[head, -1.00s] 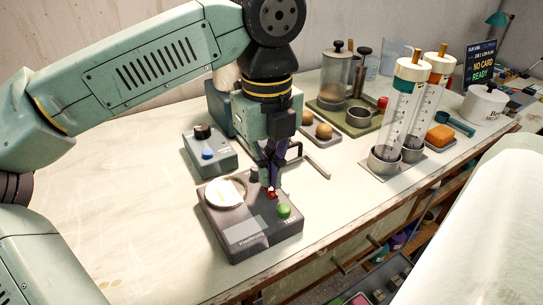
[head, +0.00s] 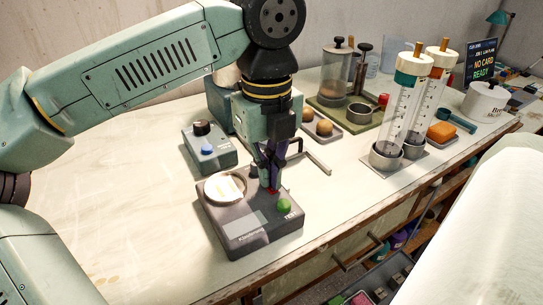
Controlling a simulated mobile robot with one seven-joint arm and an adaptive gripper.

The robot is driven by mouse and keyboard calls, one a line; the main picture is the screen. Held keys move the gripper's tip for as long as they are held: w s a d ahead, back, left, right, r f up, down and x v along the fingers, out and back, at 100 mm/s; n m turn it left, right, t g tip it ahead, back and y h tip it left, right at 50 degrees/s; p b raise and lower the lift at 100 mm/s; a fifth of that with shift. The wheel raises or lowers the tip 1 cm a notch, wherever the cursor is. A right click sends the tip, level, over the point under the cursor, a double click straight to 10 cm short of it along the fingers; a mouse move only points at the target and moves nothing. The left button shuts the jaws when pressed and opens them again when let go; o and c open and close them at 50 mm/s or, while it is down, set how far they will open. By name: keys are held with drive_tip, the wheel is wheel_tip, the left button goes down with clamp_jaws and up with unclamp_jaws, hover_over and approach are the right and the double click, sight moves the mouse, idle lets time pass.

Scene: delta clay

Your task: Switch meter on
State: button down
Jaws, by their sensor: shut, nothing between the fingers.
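The meter (head: 248,232) is a dark grey box lying on the table. It has a round white dial (head: 224,188) at its left, a green button (head: 284,206) marked TEST at its right, and a small red switch (head: 274,190) near its back right. My gripper (head: 272,187) points down with its fingers shut and empty, its tips at the red switch. The fingers hide most of the switch, and I cannot tell its position or whether the tips press on it.
A grey box with a black knob and a blue button (head: 209,150) stands behind left. A bent metal bar (head: 316,160) lies behind the gripper. Two tall clear cylinders (head: 402,115) stand in metal cups to the right. The table's left side is clear.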

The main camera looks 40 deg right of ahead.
drive_tip(key=shift+r+p, duration=2.55)
drive_tip(key=shift+r, duration=0.9)
drive_tip(key=shift+s+f, duration=0.1)
drive_tip(key=shift+s, duration=0.05)
